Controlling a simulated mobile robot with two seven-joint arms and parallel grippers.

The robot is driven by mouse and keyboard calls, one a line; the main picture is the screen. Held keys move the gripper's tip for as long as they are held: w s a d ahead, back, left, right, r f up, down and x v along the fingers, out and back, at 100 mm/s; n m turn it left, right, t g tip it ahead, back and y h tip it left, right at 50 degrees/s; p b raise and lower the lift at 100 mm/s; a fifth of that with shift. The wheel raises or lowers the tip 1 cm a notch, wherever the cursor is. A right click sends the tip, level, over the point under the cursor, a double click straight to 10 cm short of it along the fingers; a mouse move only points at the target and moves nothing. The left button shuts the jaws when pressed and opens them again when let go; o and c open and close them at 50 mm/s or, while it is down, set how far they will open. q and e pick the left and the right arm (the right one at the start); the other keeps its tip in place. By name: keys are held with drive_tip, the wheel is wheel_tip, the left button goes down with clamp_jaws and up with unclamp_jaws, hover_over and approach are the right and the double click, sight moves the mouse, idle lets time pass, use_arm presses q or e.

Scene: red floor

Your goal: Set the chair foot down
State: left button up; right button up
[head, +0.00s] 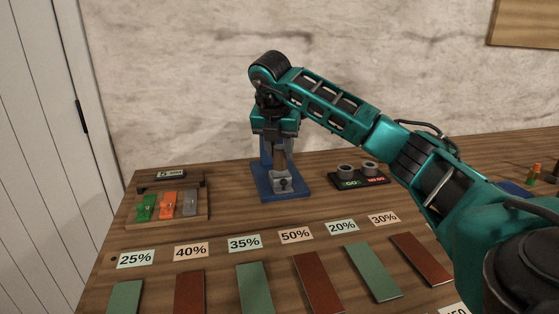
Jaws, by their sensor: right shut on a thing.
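My right gripper (279,152) points down over a blue stand (299,191) at the back middle of the table. It is shut on the chair foot (280,161), a small brownish-grey piece mostly hidden by the fingers. The piece is right above or touching a light grey block (282,186) on the stand; I cannot tell which. My left gripper is out of view.
A wooden rack (180,216) with green, orange and grey parts stands at the left. A black box (360,180) with two round knobs sits right of the stand. Percentage labels (296,236) and green and red strips (318,282) lie along the front.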

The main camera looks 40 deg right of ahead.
sight(279, 154)
wheel_tip(279, 154, down, 3)
drive_tip(key=shift+f+b, duration=0.2)
drive_tip(key=shift+b, duration=0.1)
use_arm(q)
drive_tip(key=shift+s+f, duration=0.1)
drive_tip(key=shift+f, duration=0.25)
use_arm(e)
drive_tip(key=shift+f, duration=0.1)
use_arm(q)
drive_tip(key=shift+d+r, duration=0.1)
use_arm(e)
drive_tip(key=o, duration=1.1)
use_arm(q)
drive_tip(key=p, duration=0.1)
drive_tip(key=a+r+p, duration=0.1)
drive_tip(key=p, duration=0.1)
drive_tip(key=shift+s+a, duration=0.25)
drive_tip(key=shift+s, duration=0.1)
use_arm(e)
drive_tip(key=v, duration=1.2)
